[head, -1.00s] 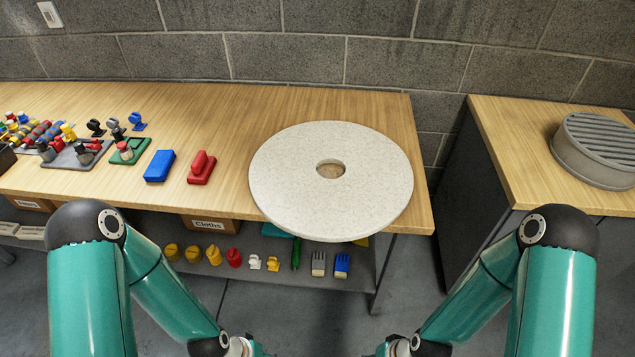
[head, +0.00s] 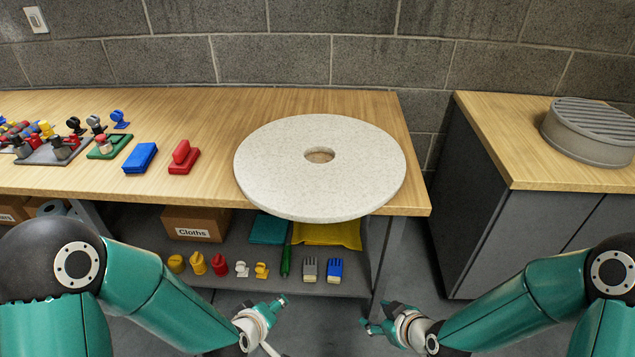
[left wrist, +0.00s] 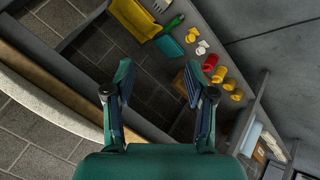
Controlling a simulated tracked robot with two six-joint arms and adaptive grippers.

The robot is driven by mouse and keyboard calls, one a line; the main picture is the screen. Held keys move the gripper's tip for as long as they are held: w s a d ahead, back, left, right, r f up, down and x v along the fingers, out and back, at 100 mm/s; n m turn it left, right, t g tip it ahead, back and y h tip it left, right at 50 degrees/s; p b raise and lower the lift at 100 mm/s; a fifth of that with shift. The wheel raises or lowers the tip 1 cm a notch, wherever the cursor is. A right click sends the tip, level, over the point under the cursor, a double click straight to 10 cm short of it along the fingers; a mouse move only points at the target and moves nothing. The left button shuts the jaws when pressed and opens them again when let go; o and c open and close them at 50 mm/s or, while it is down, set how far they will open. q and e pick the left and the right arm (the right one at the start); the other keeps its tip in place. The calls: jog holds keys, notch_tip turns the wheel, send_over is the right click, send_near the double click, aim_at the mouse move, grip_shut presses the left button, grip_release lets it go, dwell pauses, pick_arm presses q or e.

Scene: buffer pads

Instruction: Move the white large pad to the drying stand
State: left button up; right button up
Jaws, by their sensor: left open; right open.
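The white large pad (head: 275,175) is a round, speckled disc with a hole in its middle. It lies flat on the wooden table, its front edge jutting past the table's front edge. Its rim also shows in the left wrist view (left wrist: 45,110). The drying stand (head: 590,135), a grey round drum with a slatted top, is on the right-hand bench and looks empty. My left gripper (head: 284,301) is open and empty, low in front of the table; its fingers also show in the left wrist view (left wrist: 158,85). My right gripper (head: 368,316) is open and empty, below and in front of the pad.
A red block with a handle (head: 183,160) and a blue block (head: 140,158) lie left of the pad. A lower shelf (head: 225,275) holds a cloths box (head: 195,224) and several small coloured items. A gap of floor (head: 425,250) separates table and bench.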

pick_arm(q)
jog(key=w+d+r+n+t+b, duration=0.1)
jog(key=w+r+n+t+b, duration=0.15)
jog(key=w+t+b, duration=0.35)
pick_arm(e)
jog(key=w+a+r+n+t+y+b, duration=0.2)
jog(key=w+r+n+t+b, duration=0.25)
jog(key=w+n, duration=0.3)
pick_arm(q)
jog(key=n+t+y+b, duration=0.4)
jog(key=n+b, duration=0.2)
jog(key=n, duration=0.3)
send_near(273, 212)
jog(key=s, duration=0.6)
jog(key=shift+w+d+r, duration=0.15)
jog(key=shift+w+r, duration=0.05)
jog(key=shift+r, duration=0.05)
pick_arm(e)
notch_tip(273, 212, up, 8)
jog(key=s+a+n+t+y, duration=0.1)
jog(key=n+t, duration=0.3)
jog(key=n, duration=0.4)
jog(key=shift+f+y, duration=0.15)
jog(key=shift+y, duration=0.45)
